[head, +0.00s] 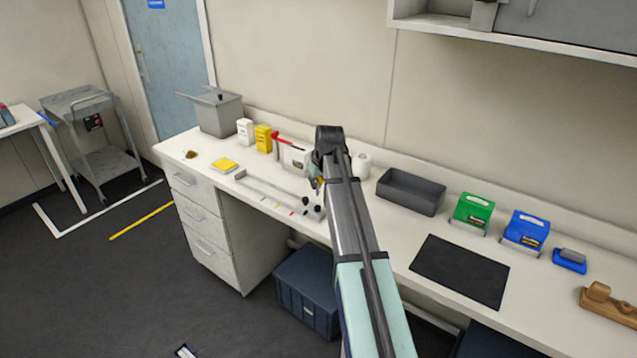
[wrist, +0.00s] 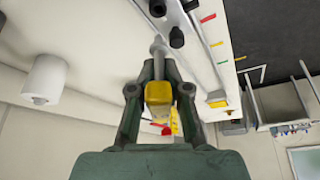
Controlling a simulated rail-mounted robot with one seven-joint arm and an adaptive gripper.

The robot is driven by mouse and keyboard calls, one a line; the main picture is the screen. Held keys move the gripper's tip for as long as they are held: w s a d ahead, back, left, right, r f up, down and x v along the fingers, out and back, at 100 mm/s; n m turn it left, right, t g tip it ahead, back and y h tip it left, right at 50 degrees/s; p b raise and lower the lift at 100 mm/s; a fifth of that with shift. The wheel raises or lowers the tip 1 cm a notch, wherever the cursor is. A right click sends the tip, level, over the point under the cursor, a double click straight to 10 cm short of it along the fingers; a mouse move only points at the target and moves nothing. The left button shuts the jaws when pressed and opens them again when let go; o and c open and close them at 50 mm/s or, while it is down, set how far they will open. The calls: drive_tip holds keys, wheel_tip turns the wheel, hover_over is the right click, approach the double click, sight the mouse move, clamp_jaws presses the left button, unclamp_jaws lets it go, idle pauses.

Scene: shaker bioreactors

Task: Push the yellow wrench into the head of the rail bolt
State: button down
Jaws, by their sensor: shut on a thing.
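In the wrist view my gripper (wrist: 159,80) is shut on the yellow wrench (wrist: 158,93). Its yellow handle sits between the fingers, and its grey shank points away from my gripper toward the rail end. The metal rail (wrist: 205,45) lies on the bench with black knobs (wrist: 177,38) near the shank's tip. I cannot make out the bolt head or tell whether the tip touches it. In the head view the rail (head: 270,188) lies left of my gripper (head: 317,186), which is mostly hidden by my arm.
A white roll (head: 361,165) and a dark grey tray (head: 410,192) stand to the right of my gripper. A black mat (head: 460,271) lies at the right.

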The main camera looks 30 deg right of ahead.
sight(322, 180)
drive_tip(key=shift+w+f+b, duration=0.15)
drive_tip(key=shift+f+b, duration=0.15)
drive_tip(key=shift+f, duration=0.05)
drive_tip(key=shift+f+b, duration=0.95)
drive_tip(key=shift+f, duration=0.75)
drive_tip(key=shift+f+b, duration=0.3)
drive_tip(key=shift+f, duration=0.85)
idle(1.0)
drive_tip(key=c, duration=1)
unclamp_jaws()
drive_tip(key=shift+c, duration=0.2)
drive_tip(key=v, duration=1.2)
drive_tip(key=shift+r, duration=0.1)
